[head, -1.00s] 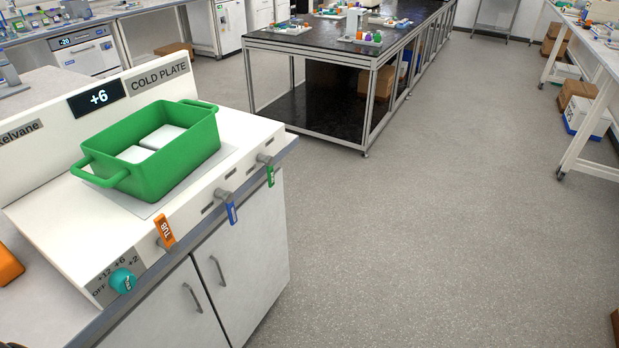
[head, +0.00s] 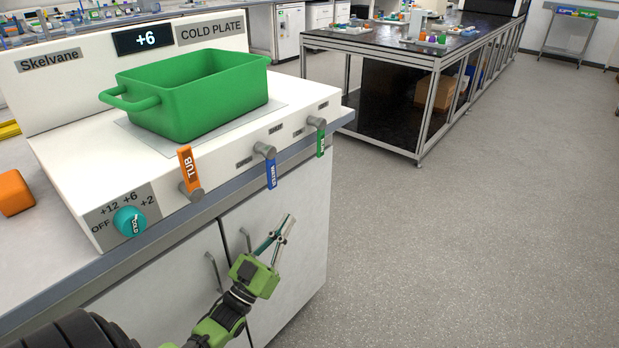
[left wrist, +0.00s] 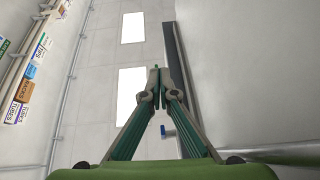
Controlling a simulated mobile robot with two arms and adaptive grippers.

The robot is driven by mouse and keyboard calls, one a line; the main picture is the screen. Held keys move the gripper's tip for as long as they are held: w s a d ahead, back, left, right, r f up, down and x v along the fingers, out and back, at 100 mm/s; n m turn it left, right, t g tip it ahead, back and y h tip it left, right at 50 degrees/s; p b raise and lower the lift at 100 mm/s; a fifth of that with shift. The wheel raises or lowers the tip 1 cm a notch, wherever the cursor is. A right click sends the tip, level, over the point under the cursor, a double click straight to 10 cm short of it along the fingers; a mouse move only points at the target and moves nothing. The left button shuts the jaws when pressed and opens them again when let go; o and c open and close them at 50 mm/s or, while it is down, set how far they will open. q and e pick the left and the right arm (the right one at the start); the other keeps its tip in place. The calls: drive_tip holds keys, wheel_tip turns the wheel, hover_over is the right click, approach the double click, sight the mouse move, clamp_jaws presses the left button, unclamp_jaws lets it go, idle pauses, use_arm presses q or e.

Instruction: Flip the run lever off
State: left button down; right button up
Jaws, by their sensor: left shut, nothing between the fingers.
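The cold plate unit (head: 75,100) stands on the counter at left, with three levers on its front. The orange lever (head: 187,165) marked TUB points up. The blue lever (head: 271,174) hangs down, and so does the green lever (head: 320,143) at the right end. The green lever's label is too small to read, so I cannot confirm which is the run lever. My left gripper (head: 287,222) is shut and empty, below the blue and green levers and apart from both. Its closed fingertips (left wrist: 154,74) point up in the left wrist view. My right gripper is out of view.
A green tub (head: 195,95) sits on the plate. A teal knob (head: 129,221) is at the panel's left end. Cabinet doors with handles (head: 213,272) are behind my left gripper. The floor to the right is clear up to a black-topped bench (head: 385,40).

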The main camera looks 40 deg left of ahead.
use_arm(q)
wheel_tip(320, 180, up, 7)
drive_tip(key=s+m+t+h+b, duration=0.1)
drive_tip(key=s+t+h, duration=0.1)
drive_tip(key=shift+s+r+t, duration=0.2)
drive_tip(key=shift+s+t, duration=0.05)
drive_tip(key=shift+t, duration=0.15)
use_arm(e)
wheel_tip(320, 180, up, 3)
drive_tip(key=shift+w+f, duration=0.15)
use_arm(q)
drive_tip(key=shift+w+r, duration=0.1)
drive_tip(key=w+f+x, duration=0.2)
drive_tip(key=x, duration=1)
drive_tip(key=shift+w+r+b, duration=0.15)
drive_tip(key=shift+r+b, duration=0.05)
drive_tip(key=shift+b, duration=0.1)
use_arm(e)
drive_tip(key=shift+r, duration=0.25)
use_arm(q)
drive_tip(key=shift+d, duration=0.15)
